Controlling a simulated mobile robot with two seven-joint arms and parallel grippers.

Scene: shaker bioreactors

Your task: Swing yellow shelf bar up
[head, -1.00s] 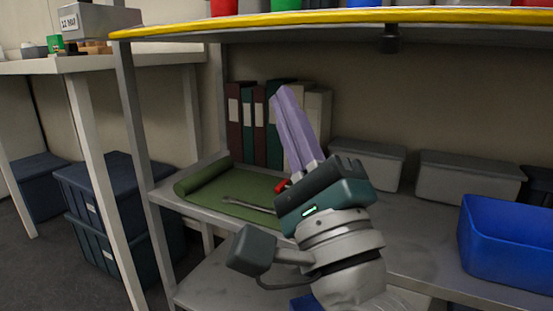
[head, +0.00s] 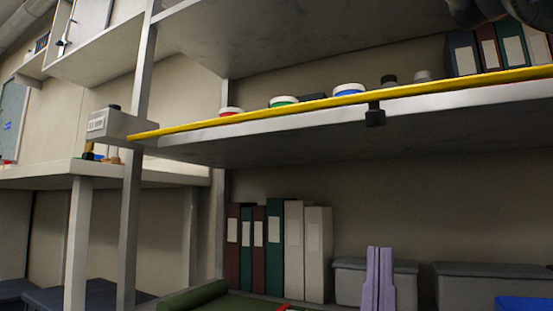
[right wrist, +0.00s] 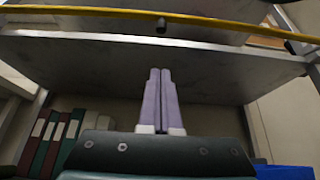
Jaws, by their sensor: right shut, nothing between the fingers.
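The yellow shelf bar (head: 300,109) runs along the front edge of the upper shelf, low against that edge, and rises to the right in the head view. It also crosses the top of the right wrist view (right wrist: 100,11). A dark knob (head: 375,116) hangs below the shelf edge by the bar. My right gripper (head: 379,250), with lilac fingers, is shut and empty, pointing up below the shelf and apart from the bar. Its closed fingers also show in the right wrist view (right wrist: 160,72). My left gripper is not in view.
Red, green and blue-banded lids (head: 284,101) and binders (head: 488,50) stand on the upper shelf behind the bar. Below are more binders (head: 275,245) and grey boxes (head: 480,285). A grey labelled box (head: 103,123) sits at the bar's left end.

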